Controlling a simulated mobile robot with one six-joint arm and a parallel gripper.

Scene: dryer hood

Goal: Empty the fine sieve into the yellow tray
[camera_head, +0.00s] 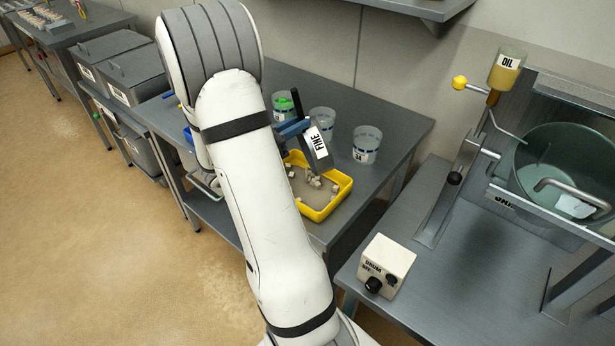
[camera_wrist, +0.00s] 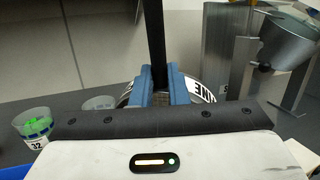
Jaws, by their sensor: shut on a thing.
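The fine sieve (camera_head: 318,147), with a label reading FINE, is tilted steeply above the yellow tray. My gripper (camera_head: 292,129) is shut on its dark handle, and the blue fingers also show in the wrist view (camera_wrist: 160,88). In the wrist view the handle (camera_wrist: 157,40) rises between the fingers and part of the sieve's labelled rim (camera_wrist: 201,91) shows behind them. The yellow tray (camera_head: 323,212) stands on the grey table below. Several pale chunks lie in it. The inside of the sieve is hidden, so I cannot tell whether anything is in it.
Clear cups stand behind the tray, one (camera_head: 367,145) to its right and one with green pieces (camera_head: 285,106). On the right bench are a control box (camera_head: 387,264), an oil bottle (camera_head: 507,66) and a drum (camera_head: 565,170). Grey lidded bins (camera_head: 135,75) stand at left.

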